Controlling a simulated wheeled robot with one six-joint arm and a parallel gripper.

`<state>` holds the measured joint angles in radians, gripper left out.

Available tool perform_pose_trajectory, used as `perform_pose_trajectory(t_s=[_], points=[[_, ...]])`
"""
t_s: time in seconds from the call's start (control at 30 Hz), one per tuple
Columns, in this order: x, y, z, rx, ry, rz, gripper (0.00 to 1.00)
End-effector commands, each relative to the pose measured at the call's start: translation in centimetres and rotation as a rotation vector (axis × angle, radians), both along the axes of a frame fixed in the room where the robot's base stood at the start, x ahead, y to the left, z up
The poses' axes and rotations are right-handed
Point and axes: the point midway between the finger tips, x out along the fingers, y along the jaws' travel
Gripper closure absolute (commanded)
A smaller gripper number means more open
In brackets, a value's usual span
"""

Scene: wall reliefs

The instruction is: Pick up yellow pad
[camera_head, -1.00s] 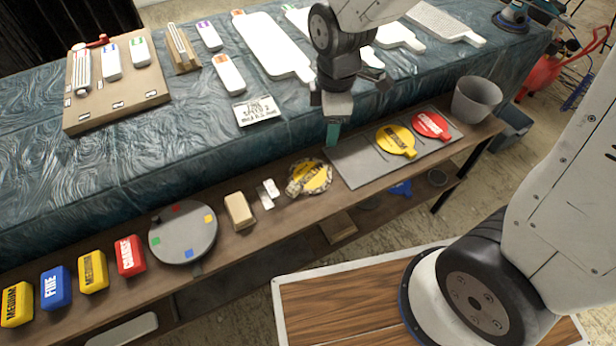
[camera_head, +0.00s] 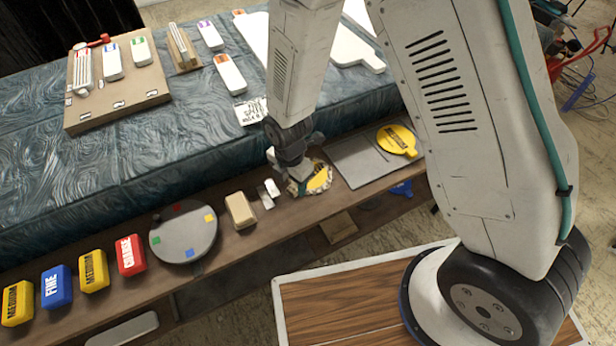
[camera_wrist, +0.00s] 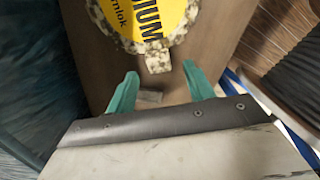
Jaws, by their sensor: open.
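A round yellow pad (camera_head: 319,179) marked MEDIUM, with a mottled grey-white rim, lies on the wooden shelf, partly hidden by my gripper in the head view. In the wrist view the yellow pad (camera_wrist: 158,18) fills the top, and its mottled tab (camera_wrist: 158,61) points toward my gripper. My gripper (camera_wrist: 159,73) is open, its teal fingers to either side of and just short of the tab, with nothing between them. Contact cannot be told. A second yellow pad (camera_head: 397,139) lies on the grey tray.
The grey tray (camera_head: 352,165) is right of the mottled pad. Small metal pieces (camera_head: 268,193), a tan block (camera_head: 240,211) and a grey disc (camera_head: 183,252) are left. Yellow, blue and red blocks sit farther left. The blue-covered table (camera_head: 110,150) rises behind the shelf.

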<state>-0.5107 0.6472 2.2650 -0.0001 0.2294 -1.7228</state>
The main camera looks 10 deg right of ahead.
Motion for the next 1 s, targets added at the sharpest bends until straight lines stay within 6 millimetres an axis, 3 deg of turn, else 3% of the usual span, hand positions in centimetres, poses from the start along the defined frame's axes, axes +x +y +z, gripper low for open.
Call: perform_pose_trajectory(t_s=[0.2, 0.47, 0.63, 0.67, 1.0], points=[[0.1, 0.1, -2.6, -0.001, 0.001, -0.001, 0.47], [0.1, 0.1, -2.8, 0.0, 0.0, -0.001, 0.47], [0.1, 0.1, -2.8, 0.0, 0.0, -0.001, 0.92], [0.1, 0.1, -2.8, 0.0, 0.0, -0.001, 0.95], [0.1, 0.1, -2.7, 0.001, -0.001, -0.001, 0.95]])
